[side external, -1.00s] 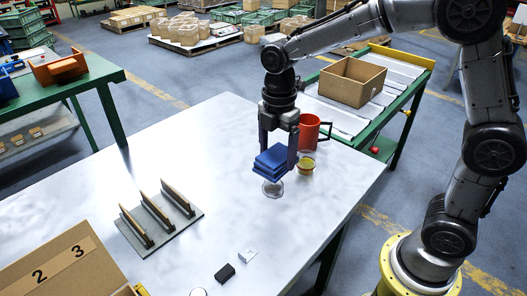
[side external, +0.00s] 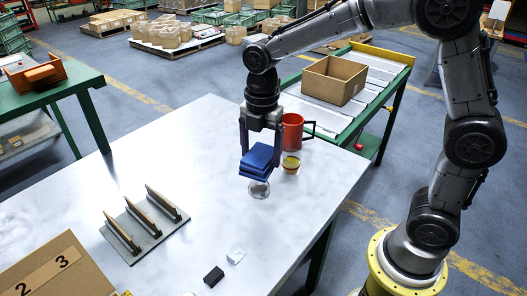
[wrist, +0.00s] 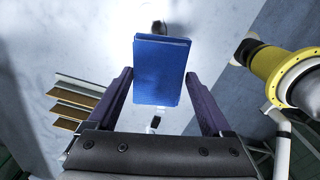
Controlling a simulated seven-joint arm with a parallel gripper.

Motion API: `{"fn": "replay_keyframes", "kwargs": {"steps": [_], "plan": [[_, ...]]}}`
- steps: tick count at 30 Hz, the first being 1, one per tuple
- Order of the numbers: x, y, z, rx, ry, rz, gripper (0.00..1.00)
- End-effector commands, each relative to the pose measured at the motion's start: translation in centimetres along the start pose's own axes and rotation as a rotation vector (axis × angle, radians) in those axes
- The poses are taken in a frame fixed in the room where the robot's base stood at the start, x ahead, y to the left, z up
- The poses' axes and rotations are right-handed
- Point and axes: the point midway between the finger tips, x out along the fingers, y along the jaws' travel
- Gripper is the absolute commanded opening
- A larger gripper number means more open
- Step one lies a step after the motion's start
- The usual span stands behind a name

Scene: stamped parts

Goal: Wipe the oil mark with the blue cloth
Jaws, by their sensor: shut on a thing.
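A folded blue cloth (side external: 259,160) is between the fingers of my gripper (side external: 260,152), which is shut on it. In the wrist view the cloth (wrist: 161,60) shows as a flat blue block between the dark fingertips (wrist: 160,74). In the side view a round, glassy-looking patch (side external: 259,190) lies on the white table (side external: 190,170) just below the cloth, partly covered by it. I cannot tell whether this is the oil mark or a clear dish. The wrist view shows a small dark spot (wrist: 158,27) past the cloth's far edge. Whether the cloth touches the table is unclear.
A red mug (side external: 292,131) and a small cup with yellowish content (side external: 291,163) stand close behind my gripper. A slotted rack (side external: 145,225) is at left, a numbered cardboard box (side external: 60,270) at front left. A black block (side external: 213,276) and a white piece (side external: 236,256) lie near the front.

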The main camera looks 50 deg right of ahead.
Motion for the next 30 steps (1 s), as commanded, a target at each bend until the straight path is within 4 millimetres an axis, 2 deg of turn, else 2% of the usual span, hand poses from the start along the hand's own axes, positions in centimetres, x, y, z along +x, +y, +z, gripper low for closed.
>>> {"fn": "replay_keyframes", "kwargs": {"steps": [6, 12, 30], "plan": [[1.6, 1.8, -0.1, -0.334, -0.004, 0.014, 0.39], [3.7, 3.1, -0.3, -0.549, -0.001, 0.003, 0.39], [8.3, 3.1, -0.6, -0.568, 0.01, -0.025, 0.39]]}}
